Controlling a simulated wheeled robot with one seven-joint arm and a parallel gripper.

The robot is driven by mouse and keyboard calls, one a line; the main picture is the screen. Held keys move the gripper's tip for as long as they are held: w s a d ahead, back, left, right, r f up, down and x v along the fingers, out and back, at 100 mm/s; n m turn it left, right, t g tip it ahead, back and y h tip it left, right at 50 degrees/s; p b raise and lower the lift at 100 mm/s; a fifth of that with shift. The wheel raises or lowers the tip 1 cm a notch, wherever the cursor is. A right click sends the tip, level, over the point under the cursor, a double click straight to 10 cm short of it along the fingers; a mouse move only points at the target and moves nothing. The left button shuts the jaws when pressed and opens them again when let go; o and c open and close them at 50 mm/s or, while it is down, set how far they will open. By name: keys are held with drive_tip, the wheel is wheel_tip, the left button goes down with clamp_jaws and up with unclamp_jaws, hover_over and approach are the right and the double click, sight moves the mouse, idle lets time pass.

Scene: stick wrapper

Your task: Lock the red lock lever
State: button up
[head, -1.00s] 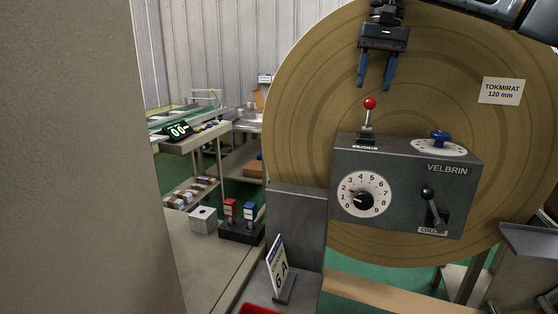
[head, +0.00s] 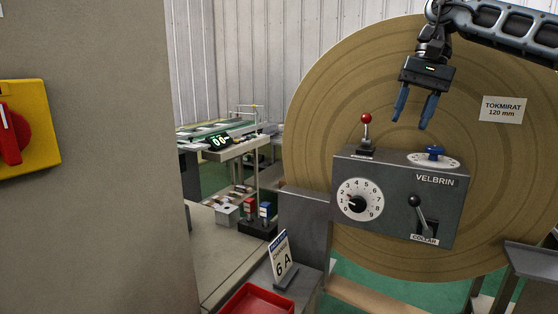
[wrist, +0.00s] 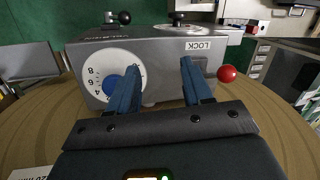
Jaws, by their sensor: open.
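The red lock lever (head: 367,132) has a red ball on a thin upright stem. It stands on the top left of the grey VELBRIN control box (head: 347,210). In the wrist view its red ball (wrist: 227,73) is at the right, beside a LOCK label (wrist: 197,46). My gripper (head: 414,119) is open and empty, fingers pointing down, above the box and right of the lever in the head view. In the wrist view my gripper (wrist: 160,68) has the red ball outside its right finger. No contact with the lever shows.
The box carries a blue knob (head: 434,153), a numbered dial (head: 358,200) and a black COLLAR lever (head: 419,213). A large brown disc (head: 320,110) stands behind. A beige wall (head: 95,220) with a yellow-backed red switch (head: 14,130) fills the left.

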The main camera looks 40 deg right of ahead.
drive_tip(key=w+a+f+y, duration=0.1)
drive_tip(key=a+y, duration=0.4)
drive_tip(key=a, duration=0.6)
drive_tip(key=w+a+f+y, duration=0.2)
drive_tip(key=w+a+y, duration=0.2)
drive_tip(key=a, duration=0.6)
drive_tip(key=w+a+f+m+t+y, duration=0.1)
drive_tip(key=a+y, duration=0.4)
drive_tip(key=a, duration=0.6)
drive_tip(key=shift+w+a+f+y+b, duration=0.35)
drive_tip(key=shift+w+f, duration=0.2)
drive_tip(key=shift+w, duration=0.4)
